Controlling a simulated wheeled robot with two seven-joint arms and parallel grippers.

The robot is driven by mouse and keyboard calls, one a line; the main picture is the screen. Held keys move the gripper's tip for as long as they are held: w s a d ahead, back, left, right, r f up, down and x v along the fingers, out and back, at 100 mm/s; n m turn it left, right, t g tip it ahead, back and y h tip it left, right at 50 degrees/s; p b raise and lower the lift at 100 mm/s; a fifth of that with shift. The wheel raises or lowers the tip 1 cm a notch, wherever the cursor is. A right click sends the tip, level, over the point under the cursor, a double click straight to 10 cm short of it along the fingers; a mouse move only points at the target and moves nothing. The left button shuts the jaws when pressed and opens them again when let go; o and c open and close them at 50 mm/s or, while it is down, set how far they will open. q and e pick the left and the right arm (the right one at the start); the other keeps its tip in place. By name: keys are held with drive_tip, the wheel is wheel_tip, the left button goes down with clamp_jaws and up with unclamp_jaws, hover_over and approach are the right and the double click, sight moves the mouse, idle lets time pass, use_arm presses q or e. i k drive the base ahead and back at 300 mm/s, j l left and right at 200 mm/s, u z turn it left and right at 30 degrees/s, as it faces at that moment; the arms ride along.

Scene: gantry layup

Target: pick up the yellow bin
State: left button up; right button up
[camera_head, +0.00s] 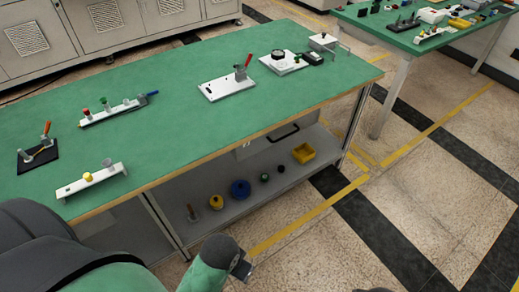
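The yellow bin (304,153) is a small open-topped box on the lower grey shelf of the near green-topped workbench, close to the shelf's right end. It stands apart from the other items on the shelf, and nothing covers it. My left arm comes in from the bottom left. A small dark end piece beside its green link, at the bottom centre, may be part of my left gripper; I cannot make out its fingers. It is well below and left of the bin in the picture, apart from it. My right gripper is not in view.
The same shelf (225,213) holds a blue round part (240,190), a yellow round part (216,202) and small dark parts. The green benchtop (170,135) overhangs it, with several fixtures on top. A bench leg (355,128) stands right of the bin. Open floor (400,210) lies to the right.

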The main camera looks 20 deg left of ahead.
sight(303, 154)
drive_tip(key=u, duration=0.2)
drive_tip(key=i+l, duration=0.25)
drive_tip(key=i, duration=0.15)
drive_tip(key=i+l+z, duration=0.1)
drive_tip(key=i+l, duration=0.45)
drive_tip(key=i, duration=0.3)
